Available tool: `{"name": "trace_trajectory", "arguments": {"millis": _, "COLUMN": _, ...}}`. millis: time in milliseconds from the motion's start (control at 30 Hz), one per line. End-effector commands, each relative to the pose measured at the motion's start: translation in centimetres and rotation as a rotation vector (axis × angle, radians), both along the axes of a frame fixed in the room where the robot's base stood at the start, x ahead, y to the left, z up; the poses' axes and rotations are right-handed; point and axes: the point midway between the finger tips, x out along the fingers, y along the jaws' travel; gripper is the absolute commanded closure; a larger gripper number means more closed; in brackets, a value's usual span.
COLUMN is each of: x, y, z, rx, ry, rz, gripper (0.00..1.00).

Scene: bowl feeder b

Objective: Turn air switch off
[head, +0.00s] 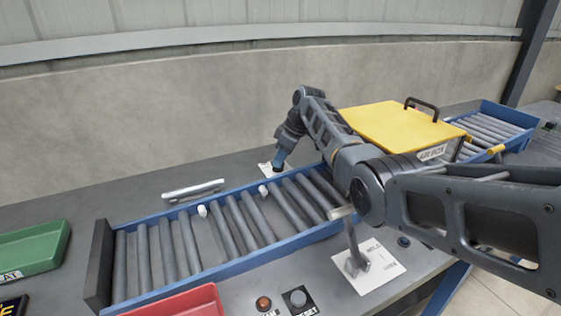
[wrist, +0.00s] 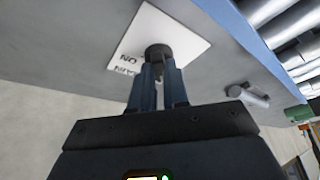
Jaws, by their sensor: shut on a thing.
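A white label plate (wrist: 150,30) lies on the grey bench and carries a dark round switch knob (wrist: 158,52). Its lettering is upside down in the wrist view and partly covered; it seems to include ON, and I cannot read the word AIR. My gripper (wrist: 160,72) is shut on this knob, its two blue-grey fingers pointing down at the plate. In the head view my gripper (head: 277,168) reaches down behind the roller conveyor, where part of the plate (head: 265,169) shows and the knob is hidden. I cannot tell which way the knob is turned.
The blue-framed roller conveyor (head: 230,271) runs in front of my gripper. A yellow-topped box (head: 400,122) stands over it at right. A grey lever (head: 352,245) stands on another white plate (head: 380,273) in front.

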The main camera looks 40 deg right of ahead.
Motion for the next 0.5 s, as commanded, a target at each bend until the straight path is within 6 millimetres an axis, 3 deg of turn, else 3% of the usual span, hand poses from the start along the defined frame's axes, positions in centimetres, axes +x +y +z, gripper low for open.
{"name": "trace_trajectory", "arguments": {"millis": 467, "x": 0.02, "y": -0.01, "z": 0.04, "rx": -0.002, "ry": 0.000, "rz": 0.014, "gripper": 1.00}}
{"name": "trace_trajectory", "arguments": {"millis": 500, "x": 0.03, "y": -0.02, "z": 0.04, "rx": -0.002, "ry": 0.000, "rz": 0.014, "gripper": 0.83}}
